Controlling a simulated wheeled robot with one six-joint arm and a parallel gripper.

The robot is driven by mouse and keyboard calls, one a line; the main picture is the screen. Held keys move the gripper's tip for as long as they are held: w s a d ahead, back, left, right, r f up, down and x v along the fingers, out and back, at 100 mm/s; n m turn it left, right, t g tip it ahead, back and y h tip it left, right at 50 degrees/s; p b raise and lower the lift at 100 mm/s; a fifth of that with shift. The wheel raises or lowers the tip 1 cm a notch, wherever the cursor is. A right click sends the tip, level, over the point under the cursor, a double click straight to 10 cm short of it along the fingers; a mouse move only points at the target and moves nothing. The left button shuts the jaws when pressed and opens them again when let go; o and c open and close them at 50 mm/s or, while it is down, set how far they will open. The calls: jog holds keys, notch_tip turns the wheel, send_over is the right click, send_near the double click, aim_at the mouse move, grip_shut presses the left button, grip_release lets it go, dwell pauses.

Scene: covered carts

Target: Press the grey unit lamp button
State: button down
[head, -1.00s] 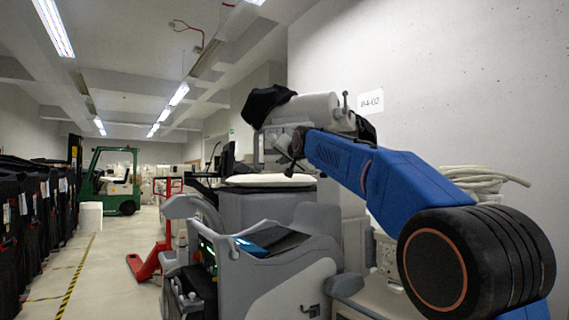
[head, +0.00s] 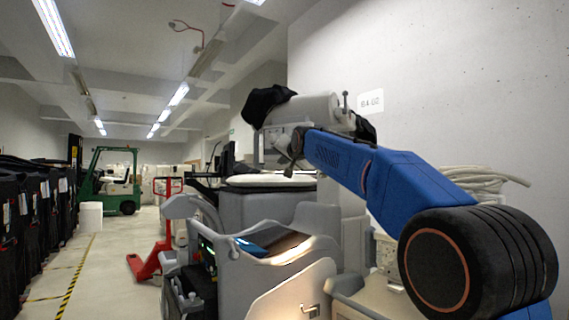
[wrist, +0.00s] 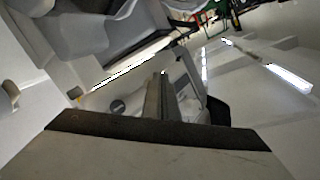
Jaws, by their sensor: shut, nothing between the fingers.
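The grey unit (head: 275,225) stands in the middle of the head view, with a pale pad on top and a dark, tilted screen. A warm light falls on its lower right side panel. My gripper (head: 291,163) is at the end of my blue arm, small and partly hidden, above and behind the unit's screen in the picture. In the wrist view my gripper (wrist: 162,76) is shut and empty, its fingers pointing at a pale grey surface with a dark round spot (wrist: 117,105). I cannot make out the lamp button in either view, nor whether the fingertips touch anything.
A pale cylinder-topped machine (head: 320,108) with a black cover stands behind my arm, near the wall. Coiled cable (head: 475,180) lies at right. A red pallet jack (head: 150,262), a green forklift (head: 115,185) and dark covered carts (head: 30,225) are at left.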

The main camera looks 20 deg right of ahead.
jog(key=shift+s+a, duration=0.3)
jog(key=shift+s, duration=0.05)
jog(key=shift+s+a, duration=1.7)
jog(key=shift+s, duration=0.15)
jog(key=s+d+f+n+g, duration=0.2)
jog(key=s+f+g, duration=0.2)
jog(key=s+f, duration=1.4)
jog(key=s+d+f+n+g, duration=0.2)
jog(key=s+d+f+g, duration=0.1)
jog(key=s+f, duration=1.5)
jog(key=s+d+f+n+g, duration=0.2)
jog(key=s+f+g, duration=0.2)
jog(key=s+f, duration=1.4)
jog(key=shift+d+f+n+g+h, duration=0.3)
jog(key=shift+f+n+h, duration=0.1)
jog(key=shift+f, duration=0.1)
